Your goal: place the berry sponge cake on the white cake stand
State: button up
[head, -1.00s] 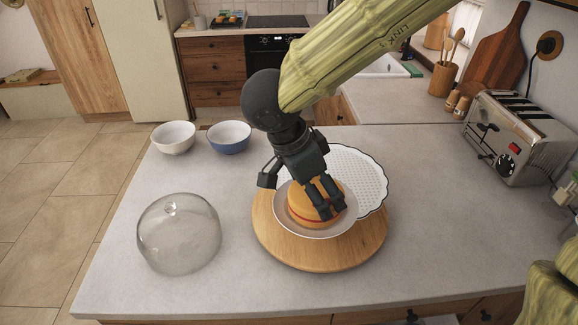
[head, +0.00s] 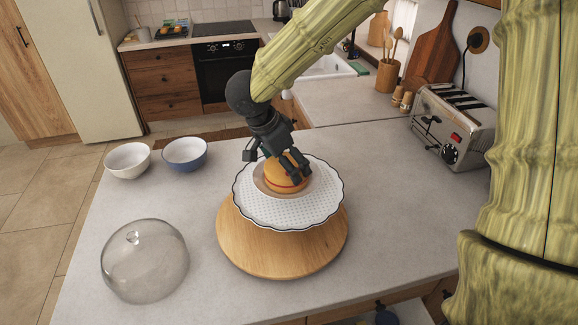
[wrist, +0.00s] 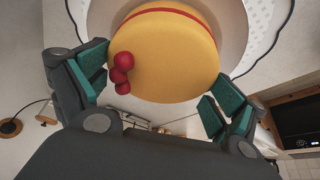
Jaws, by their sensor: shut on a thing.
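The berry sponge cake (head: 279,176) is a round orange-yellow cake with a red filling band, on a thin pale beige disc (head: 262,184). My gripper (head: 295,175) is shut on the cake from above. In the wrist view the cake (wrist: 165,60) sits between the green-padded fingers, with red berries on its near face. The white cake stand (head: 290,211) has a scalloped dark rim and dotted top. The cake and disc overlap the back part of its top, toward the left. I cannot tell whether the disc touches the stand.
A round wooden board (head: 280,256) lies under the stand. A clear glass dome (head: 145,262) is at the front left. A white bowl (head: 127,161) and a blue bowl (head: 185,154) stand at the back left, a toaster (head: 452,130) at the right.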

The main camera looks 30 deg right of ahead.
jog(key=shift+w+d+r, duration=0.1)
jog(key=shift+w+d, duration=0.3)
jog(key=shift+w, duration=0.05)
jog(key=shift+w+d+f+p, duration=0.1)
jog(key=shift+f+p, duration=0.65)
jog(key=shift+f, duration=1.1)
jog(key=shift+f, duration=0.1)
jog(key=o, duration=1)
jog(key=shift+o, duration=0.2)
jog(key=b+v, duration=0.2)
jog(key=v, duration=1)
